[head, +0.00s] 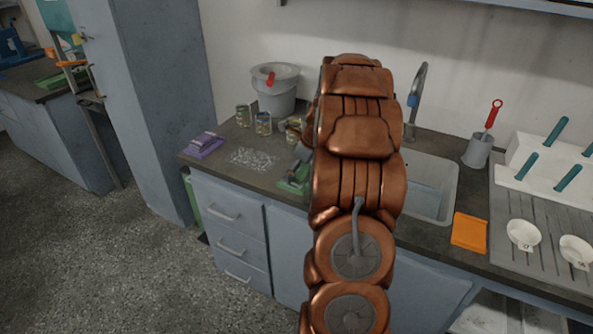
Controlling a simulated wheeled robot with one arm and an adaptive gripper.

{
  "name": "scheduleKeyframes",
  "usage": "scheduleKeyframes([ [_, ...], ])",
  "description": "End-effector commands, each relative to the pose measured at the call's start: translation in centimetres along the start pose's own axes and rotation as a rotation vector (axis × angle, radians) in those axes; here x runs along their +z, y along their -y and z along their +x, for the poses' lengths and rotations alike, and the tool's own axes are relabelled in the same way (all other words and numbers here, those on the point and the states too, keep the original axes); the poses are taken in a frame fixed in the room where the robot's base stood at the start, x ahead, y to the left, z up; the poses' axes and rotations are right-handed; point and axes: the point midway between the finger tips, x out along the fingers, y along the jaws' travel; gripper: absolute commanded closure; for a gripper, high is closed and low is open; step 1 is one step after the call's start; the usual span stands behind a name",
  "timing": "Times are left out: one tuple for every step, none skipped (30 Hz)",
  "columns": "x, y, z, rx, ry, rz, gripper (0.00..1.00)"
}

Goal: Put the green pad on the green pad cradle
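A bright green piece (288,186) lies low on the dark counter, just left of my arm. I take it for the green pad cradle, but my arm covers its right side. A darker grey-green piece (298,171) shows at or just above it. I cannot tell whether this is the green pad or part of my gripper. My gripper (304,151) is almost wholly hidden behind my copper-coloured arm; only a dark edge seems to show. Whether its fingers are open or shut, or hold anything, is hidden.
Left on the counter are a purple block (205,144), clear scattered bits (252,158), several jars (263,124) and a grey bucket (276,96). Right are the sink (432,185), an orange pad (469,231), a grey holder (478,152) and white dishes (523,234).

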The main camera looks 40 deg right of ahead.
Motion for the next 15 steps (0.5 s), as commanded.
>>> scheduleKeyframes([
  [0.0,0.1,-0.5,-0.002,0.001,0.0,0.0],
  [0.0,0.1,-0.8,-0.003,0.001,0.0,0.0],
  [0.0,0.1,-1.4,-0.004,0.002,0.0,0.0],
  [0.0,0.1,-1.8,-0.006,0.002,-0.001,0.0],
  [0.0,0.2,-2.4,-0.007,0.003,-0.001,0.0],
  [0.1,0.2,-3.2,-0.008,0.003,-0.002,0.0],
  [0.1,0.2,-3.8,-0.007,0.004,-0.002,0.0],
  [0.1,0.2,-4.4,-0.007,0.004,-0.002,0.0],
  [0.1,0.2,-5.2,-0.009,0.003,-0.001,0.0],
  [0.1,0.3,-5.8,-0.01,0.004,-0.001,0.0],
  [0.1,0.2,-6.4,-0.01,0.003,-0.001,0.0],
  [0.0,0.2,-7.1,-0.007,0.002,-0.001,0.0],
  [0.0,0.1,-7.6,-0.005,0.002,-0.001,0.0],
  [0.0,0.1,-8.1,-0.005,0.002,-0.001,0.0],
  [0.0,0.2,-8.8,-0.006,0.003,0.0,0.0],
])
